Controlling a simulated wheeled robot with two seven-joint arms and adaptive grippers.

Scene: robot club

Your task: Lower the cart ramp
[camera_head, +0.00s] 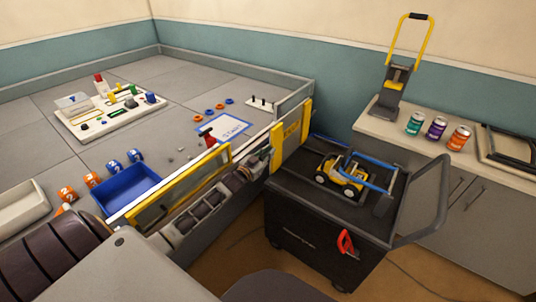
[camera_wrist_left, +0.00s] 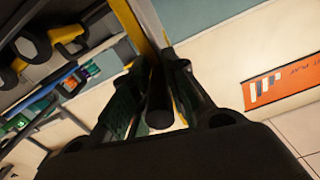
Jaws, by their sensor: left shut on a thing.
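The cart (camera_head: 340,215) is dark and stands at the right of the arena table. The cart ramp appears to be the yellow-edged panel (camera_head: 293,136) standing upright at the cart's left edge, beside the table. My left gripper (camera_head: 252,170) is low by the panel's near side, partly hidden by the table's yellow-framed wall. In the left wrist view, my left gripper (camera_wrist_left: 155,88) is shut around a dark round bar (camera_wrist_left: 160,105), seemingly the ramp's handle. A yellow strip (camera_wrist_left: 137,25) runs just behind it. My right gripper is in neither view.
A yellow toy vehicle (camera_head: 342,174) with a blue arm sits on the cart top. A red hook (camera_head: 346,242) hangs on the cart's side. Several cans (camera_head: 437,128) and a yellow-handled stand (camera_head: 392,95) are on the counter behind. A blue bin (camera_head: 128,188) is on the table.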

